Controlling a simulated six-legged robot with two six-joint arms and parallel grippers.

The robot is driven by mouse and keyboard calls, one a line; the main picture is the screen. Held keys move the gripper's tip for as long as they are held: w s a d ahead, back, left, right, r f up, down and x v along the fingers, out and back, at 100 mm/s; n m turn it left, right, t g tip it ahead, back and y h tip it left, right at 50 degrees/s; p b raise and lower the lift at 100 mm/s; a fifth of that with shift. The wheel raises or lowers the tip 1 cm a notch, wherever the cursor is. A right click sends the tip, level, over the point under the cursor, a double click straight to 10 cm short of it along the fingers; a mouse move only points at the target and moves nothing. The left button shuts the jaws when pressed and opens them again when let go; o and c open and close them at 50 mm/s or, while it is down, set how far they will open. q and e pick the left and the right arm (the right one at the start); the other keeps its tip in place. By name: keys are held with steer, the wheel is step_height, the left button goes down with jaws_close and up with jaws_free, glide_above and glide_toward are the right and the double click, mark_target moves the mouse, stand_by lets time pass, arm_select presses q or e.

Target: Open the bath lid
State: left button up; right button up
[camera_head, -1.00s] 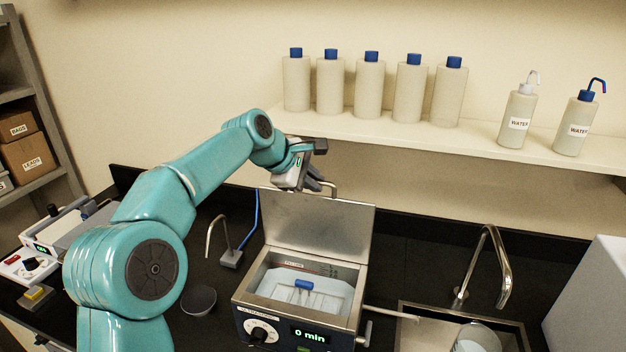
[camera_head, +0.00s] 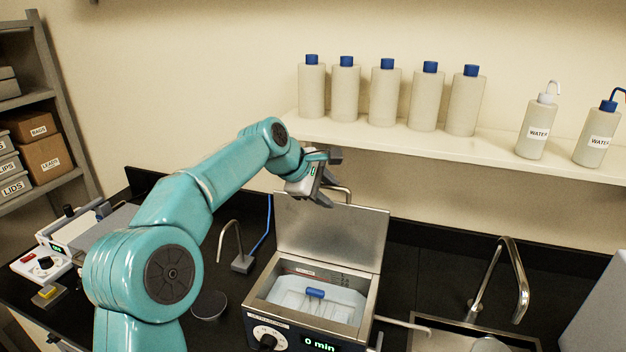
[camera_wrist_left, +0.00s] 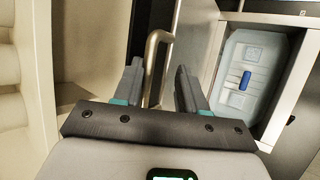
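The bath (camera_head: 300,335) is a metal box with a dial and a green "0 min" display. Its steel lid (camera_head: 330,228) stands raised and roughly upright at the back, leaving the basin uncovered. A curved metal handle (camera_head: 341,189) shows at the lid's top edge, and also in the left wrist view (camera_wrist_left: 153,62). My left gripper (camera_head: 327,190) is at the handle. In the left wrist view its fingers (camera_wrist_left: 157,72) are apart, with the handle between them and gaps beside it. My right gripper is not in view.
A blue-handled item (camera_head: 315,292) sits in the basin. A sink faucet (camera_head: 515,270) stands right, a thin bent tube on a stand (camera_head: 240,262) left. Blue-capped bottles (camera_head: 386,95) line the shelf above. A round dark dish (camera_head: 209,305) lies left of the bath.

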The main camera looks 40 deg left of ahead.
arm_select(q)
steer(key=v, duration=1.6)
steer(key=shift+b, duration=0.3)
steer(key=shift+s, duration=0.2)
